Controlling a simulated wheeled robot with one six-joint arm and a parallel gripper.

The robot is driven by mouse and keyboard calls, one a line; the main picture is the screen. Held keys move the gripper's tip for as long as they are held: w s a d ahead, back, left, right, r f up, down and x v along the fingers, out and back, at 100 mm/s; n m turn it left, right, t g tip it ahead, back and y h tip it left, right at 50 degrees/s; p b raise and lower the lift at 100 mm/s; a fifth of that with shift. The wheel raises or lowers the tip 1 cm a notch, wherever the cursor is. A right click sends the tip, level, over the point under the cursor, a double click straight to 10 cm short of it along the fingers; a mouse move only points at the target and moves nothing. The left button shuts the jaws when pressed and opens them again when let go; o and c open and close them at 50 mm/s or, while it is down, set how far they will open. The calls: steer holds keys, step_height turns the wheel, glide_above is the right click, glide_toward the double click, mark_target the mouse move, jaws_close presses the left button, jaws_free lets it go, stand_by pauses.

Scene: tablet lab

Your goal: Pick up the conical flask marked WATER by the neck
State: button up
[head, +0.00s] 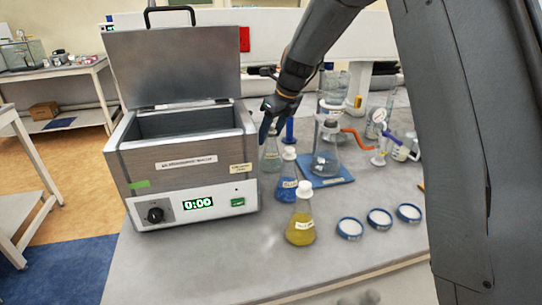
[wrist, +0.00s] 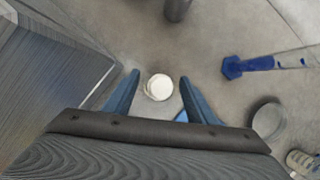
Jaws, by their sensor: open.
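A conical flask with clear, pale contents (head: 271,158) stands on the bench right of the water bath, behind the blue flask. It carries a pale label that is too small to read; its neck is partly hidden by my gripper (head: 268,127). My gripper is open and points down over this flask. In the wrist view a round white cap (wrist: 158,87) sits between the two blue fingers of my gripper (wrist: 160,84), with a gap on each side. A blue flask (head: 287,185) and a yellow flask (head: 301,228), both white-capped, stand nearer the front.
The water bath (head: 185,165), lid raised and display at 0:00, stands close on the left. A large flask (head: 326,160) on a blue mat (head: 333,181) stands to the right. Several blue-rimmed dishes (head: 349,228) lie at the front right. A blue-based cylinder (wrist: 232,67) is also near.

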steer(key=shift+c, duration=0.4)
jaws_close()
steer(key=shift+r, duration=0.15)
